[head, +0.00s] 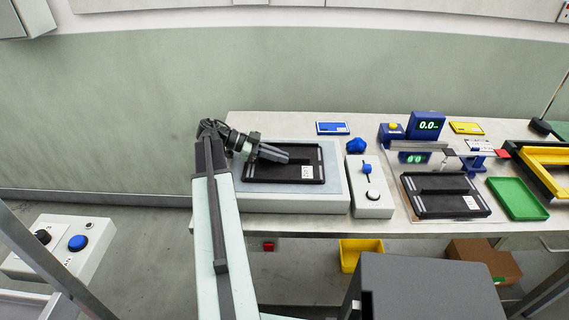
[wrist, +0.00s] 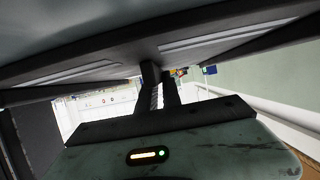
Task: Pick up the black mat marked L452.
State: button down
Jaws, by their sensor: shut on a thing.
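A flat black mat (head: 271,175) with a small white label lies at the grey-topped platform on the left of the bench; the label's print is too small to read. My gripper (head: 286,158) reaches over the mat from the left and is shut on it. In the wrist view, the mat's dark underside or face (wrist: 75,75) spans the top, with my gripper's fingers (wrist: 161,75) against it. I cannot tell whether the mat is lifted. A second black mat (head: 433,205), also with an unreadable white label, lies on the bench to the right.
A grey control box (head: 371,201) with a blue knob stands between the two mats. A blue display (head: 426,125), a green tray (head: 517,198) and a yellow frame (head: 545,170) are further right. A yellow bin (head: 352,254) sits below the bench.

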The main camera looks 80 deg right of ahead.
jog(key=shift+r, duration=0.1)
dwell(0.8)
notch_tip(320, 180, up, 10)
jog(key=p, duration=1)
